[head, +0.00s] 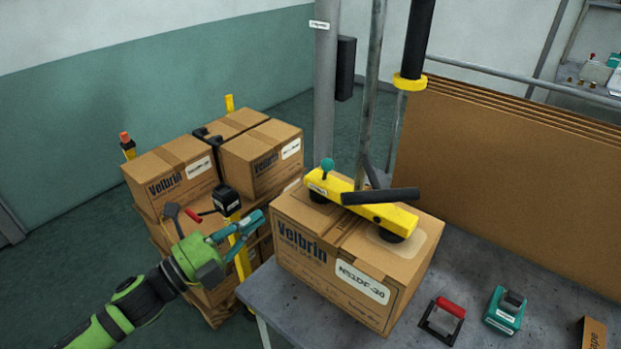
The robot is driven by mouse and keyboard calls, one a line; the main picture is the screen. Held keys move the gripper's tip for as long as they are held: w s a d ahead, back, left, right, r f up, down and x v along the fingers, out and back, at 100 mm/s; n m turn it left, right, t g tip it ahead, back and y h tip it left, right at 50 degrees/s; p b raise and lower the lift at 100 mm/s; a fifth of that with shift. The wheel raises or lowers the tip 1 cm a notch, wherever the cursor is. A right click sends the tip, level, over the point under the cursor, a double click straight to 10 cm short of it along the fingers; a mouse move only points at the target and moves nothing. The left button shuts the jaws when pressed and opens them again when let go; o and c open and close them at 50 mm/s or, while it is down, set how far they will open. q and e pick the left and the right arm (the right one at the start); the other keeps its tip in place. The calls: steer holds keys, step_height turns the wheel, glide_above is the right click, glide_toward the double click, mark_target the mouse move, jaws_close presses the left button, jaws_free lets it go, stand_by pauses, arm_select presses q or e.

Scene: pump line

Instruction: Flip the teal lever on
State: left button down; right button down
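The teal lever (327,165) is a short stem with a round teal knob. It stands up from the left end of the yellow vacuum lifter bar (345,190). The bar lies across the top of a cardboard box (330,255) on the grey table, with dark suction cups under it. My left gripper (252,222) is in front of the stacked boxes, left of the box and lower in the picture than the lever, apart from both. Its teal fingers look empty, but their gap is too small to judge. My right gripper is out of view.
A black handle (380,196) crosses the bar, and a black hose with a yellow collar (409,82) hangs above. Strapped boxes (262,160) sit on a pallet behind my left gripper. A red-handled tool (446,312) and a teal device (505,310) lie on the table (290,318).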

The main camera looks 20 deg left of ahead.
mark_target(326, 172)
arm_select(q)
steer(key=shift+w, duration=0.1)
